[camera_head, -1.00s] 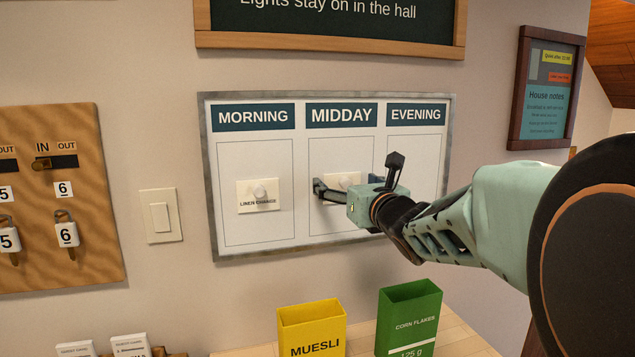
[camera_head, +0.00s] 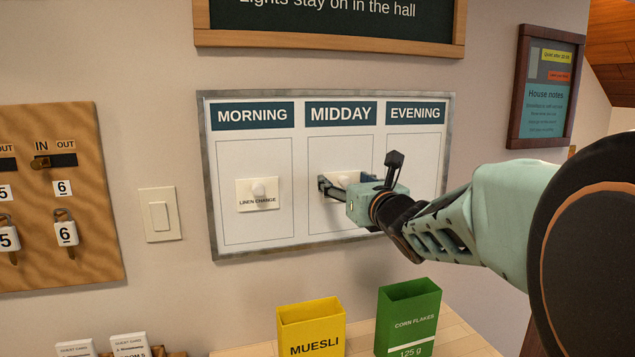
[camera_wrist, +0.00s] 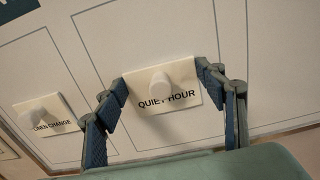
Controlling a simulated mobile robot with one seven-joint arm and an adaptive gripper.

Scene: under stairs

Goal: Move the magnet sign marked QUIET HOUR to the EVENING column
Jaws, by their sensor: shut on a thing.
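The QUIET HOUR magnet sign (camera_wrist: 160,90) is a cream plate with a round white knob. In the head view it (camera_head: 345,178) is in the MIDDAY column (camera_head: 330,218), partly hidden by my gripper. My gripper (camera_wrist: 163,80) is shut on the sign, with one blue finger at each side edge. In the head view my gripper (camera_head: 350,186) reaches in from the right. I cannot tell whether the sign touches the board. The EVENING column (camera_head: 428,150) is to the right and shows no sign in its visible part; my arm hides its lower part.
The LINEN CHANGE sign (camera_head: 258,195) is in the MORNING column (camera_head: 235,160). The framed board (camera_head: 300,243) hangs on the wall. Below are a yellow MUESLI box (camera_head: 311,325) and a green CORN FLAKES box (camera_head: 409,310). A light switch (camera_head: 160,215) is at the left.

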